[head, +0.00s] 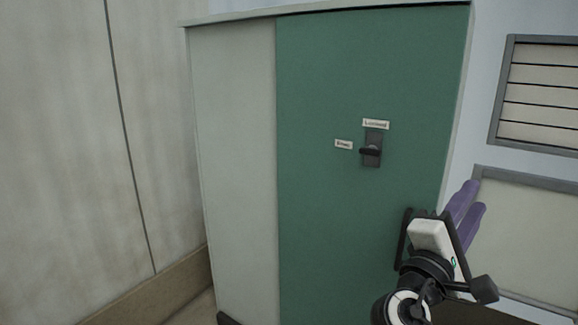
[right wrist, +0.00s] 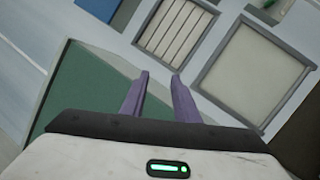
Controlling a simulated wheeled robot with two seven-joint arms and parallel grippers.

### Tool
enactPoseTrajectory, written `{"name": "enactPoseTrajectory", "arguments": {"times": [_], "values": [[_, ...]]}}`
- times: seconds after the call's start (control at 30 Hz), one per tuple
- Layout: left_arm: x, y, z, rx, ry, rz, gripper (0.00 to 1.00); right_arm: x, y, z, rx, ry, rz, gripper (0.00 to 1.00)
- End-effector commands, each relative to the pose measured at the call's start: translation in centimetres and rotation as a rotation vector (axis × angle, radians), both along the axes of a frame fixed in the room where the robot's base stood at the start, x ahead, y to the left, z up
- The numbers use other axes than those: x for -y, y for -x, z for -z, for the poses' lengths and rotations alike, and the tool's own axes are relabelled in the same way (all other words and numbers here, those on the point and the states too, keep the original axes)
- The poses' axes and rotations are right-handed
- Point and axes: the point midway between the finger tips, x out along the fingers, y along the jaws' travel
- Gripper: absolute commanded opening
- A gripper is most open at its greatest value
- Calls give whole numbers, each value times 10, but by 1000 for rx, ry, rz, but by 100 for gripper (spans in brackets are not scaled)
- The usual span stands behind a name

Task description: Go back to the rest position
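My right gripper (head: 465,203) is in the lower right of the head view, in front of the right edge of a green cabinet door. Its two purple fingers point up and to the right. In the right wrist view the fingers (right wrist: 159,82) stand apart with nothing between them, so it is open and empty. It touches nothing that I can see. My left gripper is in neither view.
The green door (head: 330,220) has a dark latch handle (head: 371,150) with two small labels near it. A louvred vent (head: 540,95) and a framed pale panel (head: 530,235) are on the right. A beige wall (head: 60,150) stands at the left.

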Motion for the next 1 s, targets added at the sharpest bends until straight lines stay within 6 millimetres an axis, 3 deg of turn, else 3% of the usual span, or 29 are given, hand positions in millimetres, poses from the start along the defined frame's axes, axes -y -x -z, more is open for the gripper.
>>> {"name": "enactPoseTrajectory", "arguments": {"times": [0.1, 0.33, 0.4, 0.53, 0.67, 0.73, 0.87, 1.0], "values": [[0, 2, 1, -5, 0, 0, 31, 38, 6, -10, 0, 114, 68, 28], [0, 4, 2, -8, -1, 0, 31, 93, 19, -32, -1, 287, 169, 28], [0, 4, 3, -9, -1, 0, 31, 88, 8, 6, -62, 224, 86, 28], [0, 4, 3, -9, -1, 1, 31, 87, -2, 60, -141, 130, -26, 28], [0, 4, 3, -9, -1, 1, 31, 82, -5, 124, -231, 2, -143, 28], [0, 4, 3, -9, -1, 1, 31, 78, -2, 166, -284, -90, -211, 28], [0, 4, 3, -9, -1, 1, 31, 64, 20, 256, -389, -327, -339, 28], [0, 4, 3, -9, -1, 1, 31, 42, 67, 350, -479, -653, -435, 28]]}}
